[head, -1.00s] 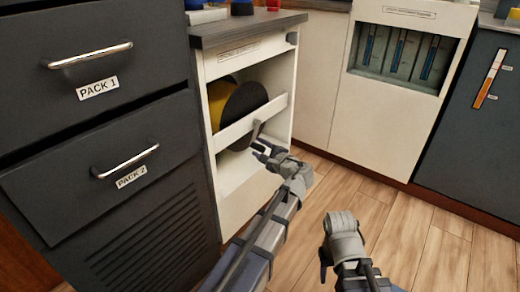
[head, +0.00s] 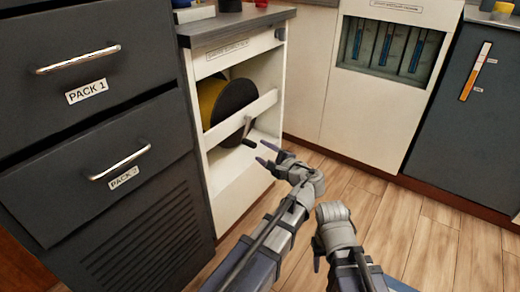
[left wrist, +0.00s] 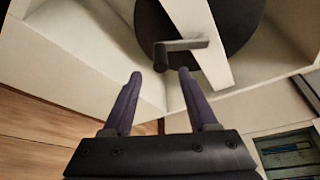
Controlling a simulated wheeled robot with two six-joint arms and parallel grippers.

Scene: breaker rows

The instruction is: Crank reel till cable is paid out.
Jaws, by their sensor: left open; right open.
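The cable reel (head: 231,108), a yellow drum with dark flanges, sits inside the open white cabinet behind a slanted white crossbar (head: 240,119). Its grey crank (head: 248,130) sticks out from the crossbar, with a dark handle at its lower end. The left wrist view shows the crank (left wrist: 182,46) beyond my fingertips. My left gripper (head: 272,153) is open and empty, just to the right of the crank handle and apart from it. In the left wrist view the two fingers (left wrist: 158,84) are spread, with the handle ahead between them. My right gripper (head: 317,250) is low over the floor; its fingers are mostly hidden.
Dark drawers labelled PACK 1 (head: 82,75) and PACK 2 (head: 122,172) stand to the left of the reel cabinet. A white cabinet with a recessed window (head: 388,47) and a dark cabinet (head: 465,125) stand at the right. The wood floor (head: 410,222) is clear.

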